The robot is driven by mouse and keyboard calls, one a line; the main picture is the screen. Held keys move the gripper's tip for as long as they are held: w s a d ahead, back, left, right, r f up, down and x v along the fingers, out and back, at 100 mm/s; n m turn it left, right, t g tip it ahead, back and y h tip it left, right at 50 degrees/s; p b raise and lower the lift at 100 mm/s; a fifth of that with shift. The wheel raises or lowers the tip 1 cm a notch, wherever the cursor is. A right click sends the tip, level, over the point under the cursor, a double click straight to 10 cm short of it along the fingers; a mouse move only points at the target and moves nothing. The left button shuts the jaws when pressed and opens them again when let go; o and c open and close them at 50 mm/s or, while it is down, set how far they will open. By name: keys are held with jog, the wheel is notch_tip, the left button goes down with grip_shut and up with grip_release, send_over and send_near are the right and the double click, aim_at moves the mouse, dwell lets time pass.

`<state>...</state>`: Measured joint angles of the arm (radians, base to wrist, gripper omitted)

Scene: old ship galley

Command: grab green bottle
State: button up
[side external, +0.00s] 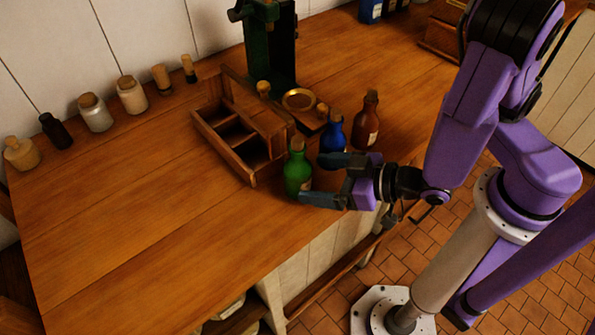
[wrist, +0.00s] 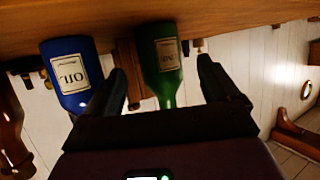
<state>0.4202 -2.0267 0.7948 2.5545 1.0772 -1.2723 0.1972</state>
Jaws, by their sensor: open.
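The green bottle (side external: 297,174) stands upright on the wooden counter, beside the front corner of a wooden compartment box. In the wrist view, which is upside down, the green bottle (wrist: 160,62) with its pale label sits between my two fingers, with a gap on each side. My gripper (side external: 313,180) is open and low over the counter's front edge. Its fingers point at the bottle from the right, with the tips beside it. The gripper also shows in the wrist view (wrist: 161,68).
A blue bottle (side external: 333,137) labelled OIL stands close behind my upper finger, with a brown bottle (side external: 366,122) beyond it. The divided wooden box (side external: 207,138) is behind the green bottle. Small jars (side external: 132,97) line the wall. The counter's left front (side external: 150,240) is clear.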

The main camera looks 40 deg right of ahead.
aim_at(297, 176)
jog(key=shift+x, duration=2.85)
jog(key=c, duration=1.3)
jog(key=shift+r, duration=0.1)
